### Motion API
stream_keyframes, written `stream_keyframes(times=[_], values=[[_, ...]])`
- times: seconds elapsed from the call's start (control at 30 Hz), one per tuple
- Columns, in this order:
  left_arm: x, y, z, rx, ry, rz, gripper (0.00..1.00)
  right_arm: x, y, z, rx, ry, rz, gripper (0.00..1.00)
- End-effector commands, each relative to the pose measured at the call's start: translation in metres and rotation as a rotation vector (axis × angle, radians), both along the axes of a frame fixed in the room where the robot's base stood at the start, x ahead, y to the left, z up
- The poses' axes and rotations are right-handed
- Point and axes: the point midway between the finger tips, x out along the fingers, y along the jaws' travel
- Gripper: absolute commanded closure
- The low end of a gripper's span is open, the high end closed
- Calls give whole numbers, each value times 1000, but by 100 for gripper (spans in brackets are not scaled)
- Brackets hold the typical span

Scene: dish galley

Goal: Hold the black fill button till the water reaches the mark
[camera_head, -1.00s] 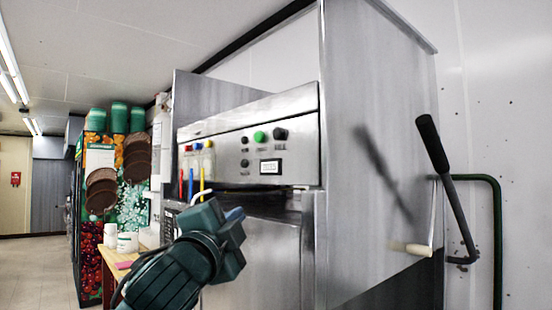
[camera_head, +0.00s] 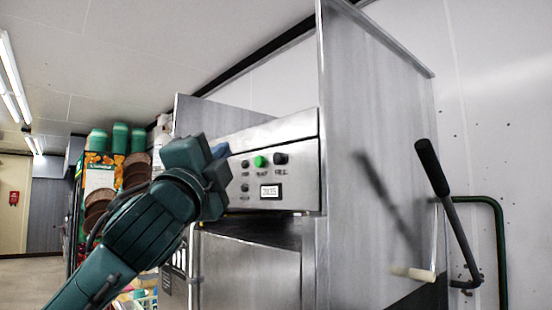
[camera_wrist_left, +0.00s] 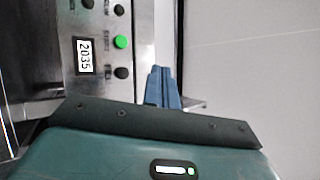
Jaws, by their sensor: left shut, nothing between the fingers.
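The black fill button (camera_head: 281,158) is at the right end of the upper row on the steel machine's control panel, beside the green button (camera_head: 261,161). It also shows in the left wrist view (camera_wrist_left: 121,72), unpressed as far as I can tell. My left gripper (camera_head: 220,164) is shut and empty, in front of the panel's left part and left of the button in the head view. Its blue fingertips (camera_wrist_left: 162,88) appear apart from the button in the wrist view. The display (camera_head: 270,192) reads 2035. No water or mark is visible. My right gripper is not in view.
Two smaller black buttons (camera_head: 245,188) sit at the panel's left. A black-handled lever (camera_head: 428,155) and a pale handle (camera_head: 412,273) stick out at the machine's right side. A green rail (camera_head: 497,245) is further right. A tall steel side wall (camera_head: 370,120) bounds the panel's right.

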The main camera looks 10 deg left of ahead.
Motion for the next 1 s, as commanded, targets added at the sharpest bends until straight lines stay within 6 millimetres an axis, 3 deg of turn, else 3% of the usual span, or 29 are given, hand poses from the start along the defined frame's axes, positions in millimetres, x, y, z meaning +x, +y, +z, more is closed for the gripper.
stream_keyframes(times=[0.53, 1.0], values=[[55, -43, 0, -1, 2, -1, 100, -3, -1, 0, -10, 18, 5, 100], [66, -52, 0, 1, 1, -1, 100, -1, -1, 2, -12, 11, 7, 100]])
